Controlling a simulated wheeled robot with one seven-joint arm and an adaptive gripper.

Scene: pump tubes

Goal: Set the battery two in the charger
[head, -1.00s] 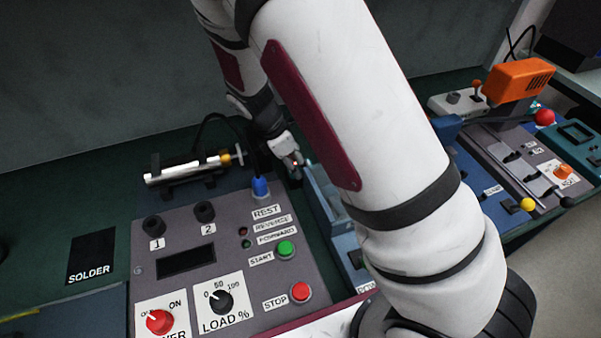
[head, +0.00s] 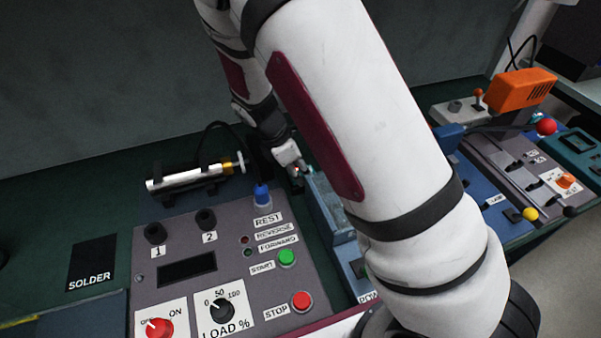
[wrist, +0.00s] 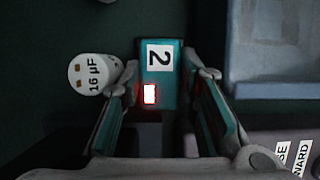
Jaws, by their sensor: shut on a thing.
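In the wrist view, a teal battery with a white label "2" and a glowing red light (wrist: 160,95) stands between the fingers of my gripper (wrist: 168,76), which is shut on it. In the head view my gripper (head: 295,168) is behind the grey control panel, beside a blue tray, and the battery is mostly hidden there. I cannot make out the charger for certain. A dark block (wrist: 165,135) shows just below the battery in the wrist view.
A white "16 µF" cylinder (wrist: 92,75) is close to the left finger. A light blue tray (wrist: 275,82) lies to the right. In the head view, the control panel (head: 225,240) with a blue-capped post (head: 262,194) and a syringe-like tube (head: 195,176) are left of my gripper.

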